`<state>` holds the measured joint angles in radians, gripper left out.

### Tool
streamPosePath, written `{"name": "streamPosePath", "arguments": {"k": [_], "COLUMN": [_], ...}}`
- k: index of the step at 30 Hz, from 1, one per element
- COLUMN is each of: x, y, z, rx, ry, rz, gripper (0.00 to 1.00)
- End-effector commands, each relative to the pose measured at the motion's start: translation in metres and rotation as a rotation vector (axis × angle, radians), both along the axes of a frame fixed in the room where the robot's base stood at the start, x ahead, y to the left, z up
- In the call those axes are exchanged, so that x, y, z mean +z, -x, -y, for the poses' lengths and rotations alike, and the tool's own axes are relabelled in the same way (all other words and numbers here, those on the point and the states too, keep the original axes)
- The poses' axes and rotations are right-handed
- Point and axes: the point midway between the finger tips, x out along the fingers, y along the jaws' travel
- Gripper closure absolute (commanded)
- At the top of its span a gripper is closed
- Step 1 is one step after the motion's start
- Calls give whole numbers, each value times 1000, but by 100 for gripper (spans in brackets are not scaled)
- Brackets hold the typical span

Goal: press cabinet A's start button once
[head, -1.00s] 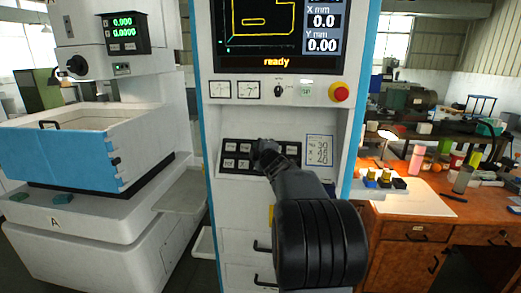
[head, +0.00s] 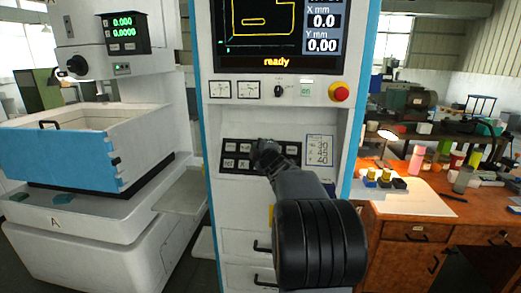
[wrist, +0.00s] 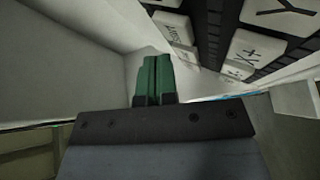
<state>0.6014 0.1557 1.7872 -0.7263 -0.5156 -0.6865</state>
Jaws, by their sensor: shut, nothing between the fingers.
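Cabinet A's control console (head: 215,190) stands in the middle of the head view, white with blue edges. Its screen (head: 275,35) reads "ready". A black keypad (head: 232,165) with white keys sits on a recessed panel below. My gripper (head: 265,152) is in front of the keypad's middle and hides some keys. In the wrist view its green fingertips (wrist: 153,75) are shut and empty. They point toward the keypad's edge, near a white key (wrist: 178,32) whose lettering is hard to read. I cannot tell whether the tips touch a key. The start button is not clearly identifiable.
A red knob-shaped button (head: 340,92) and a small dark switch (head: 279,90) sit above the keypad. A machine with a blue-fronted tank (head: 60,155), marked A on its base, stands left. A wooden bench (head: 415,207) with small items stands right.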

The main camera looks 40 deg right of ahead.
Motion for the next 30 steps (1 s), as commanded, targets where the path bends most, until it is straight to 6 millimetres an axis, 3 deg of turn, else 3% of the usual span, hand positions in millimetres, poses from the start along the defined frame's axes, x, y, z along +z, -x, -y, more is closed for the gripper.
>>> {"name": "streamPosePath", "arguments": {"k": [30], "x": [-7], "y": [-6], "z": [6], "rx": [0], "ry": [0], "rz": [-1], "gripper": [100]}}
